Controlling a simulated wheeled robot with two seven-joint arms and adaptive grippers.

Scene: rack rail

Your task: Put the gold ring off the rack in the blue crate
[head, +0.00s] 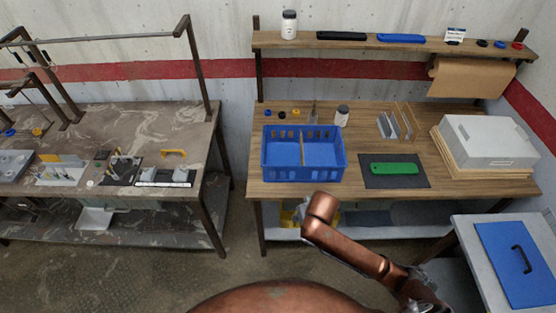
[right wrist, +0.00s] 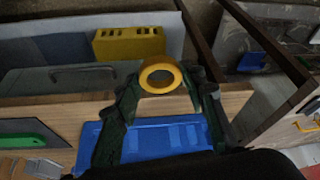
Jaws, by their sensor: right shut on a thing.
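The gold ring (right wrist: 147,69) shows in the right wrist view, held at the tips of my right gripper (right wrist: 166,85), which is shut on it. The ring seems to be over the bench's front edge, just short of the crate. In the head view my copper right arm reaches up to the bench front and hides the gripper and ring. The blue crate (head: 322,175) stands on the wooden bench, split by a divider, with both compartments looking empty. The crate (right wrist: 150,135) also shows below the fingers in the right wrist view. My left gripper is not in view.
A white box (head: 490,140) is far right. A yellow bin (right wrist: 130,42) sits below the bench top. The rack rail (head: 110,37) is at left.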

